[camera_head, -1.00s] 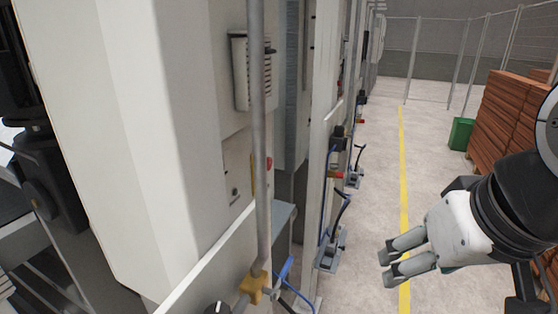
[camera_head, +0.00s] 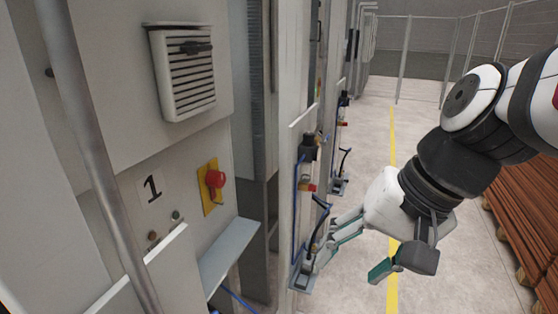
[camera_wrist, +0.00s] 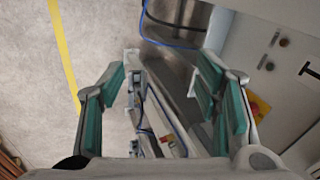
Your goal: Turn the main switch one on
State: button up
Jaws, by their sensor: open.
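The main switch one is a red rotary switch (camera_head: 215,180) on a yellow plate (camera_head: 206,198). It sits on the grey cabinet face beside a printed "1" label (camera_head: 152,187), left of centre in the head view. In the wrist view the yellow plate (camera_wrist: 257,107) shows at the right, partly hidden by a finger. My gripper (camera_head: 358,254) is open and empty, to the right of the switch and apart from it, over the aisle. In the wrist view my gripper (camera_wrist: 160,100) has its fingers wide apart. The switch's exact angle is hard to tell.
A grey vertical pipe (camera_head: 95,150) stands before the cabinet at the left. A vent (camera_head: 184,72) is above the switch and a small ledge (camera_head: 230,250) below it. Valves with blue hoses (camera_head: 308,150) line the machine. Stacked brown boards (camera_head: 520,215) stand at the right.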

jog(key=w+a+f+m+g+y, duration=0.2)
jog(key=w+a+f+m+y, duration=0.15)
jog(key=w+a, duration=0.3)
jog(key=m+t+y+b, duration=0.2)
jog(key=m+t+y, duration=0.4)
jog(key=m+y, duration=0.55)
send_near(223, 182)
jog(key=w+a, duration=0.1)
jog(key=a, duration=0.2)
jog(key=w+a+r+m+h, duration=0.1)
jog(key=a, duration=0.3)
jog(key=w+a+r+h, duration=0.1)
jog(key=a, duration=0.2)
jog(key=shift+w+a+m+p, duration=0.2)
jog(key=shift+m+p, duration=0.1)
jog(key=shift+m, duration=0.1)
jog(key=shift+c, duration=0.2)
jog(key=shift+s, duration=0.1)
jog(key=c, duration=1.1)
